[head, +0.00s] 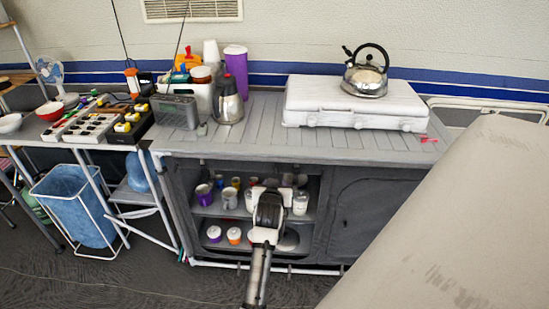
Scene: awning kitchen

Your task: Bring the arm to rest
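My arm reaches up from the bottom centre of the head view, in front of the open shelves of the grey kitchen cabinet (345,170). My gripper (270,188) is at its far end, below the countertop edge and seen from behind. The wrist hides the fingers, so I cannot see whether they are open or holding anything. Cups and jars stand on the shelves behind it, partly hidden by the arm.
A white stove (350,105) with a kettle (366,75) stands on the counter. A radio (175,112) and steel jug (228,102) stand to its left. A blue bin (75,205) is at left. A large beige surface (460,220) fills the right foreground.

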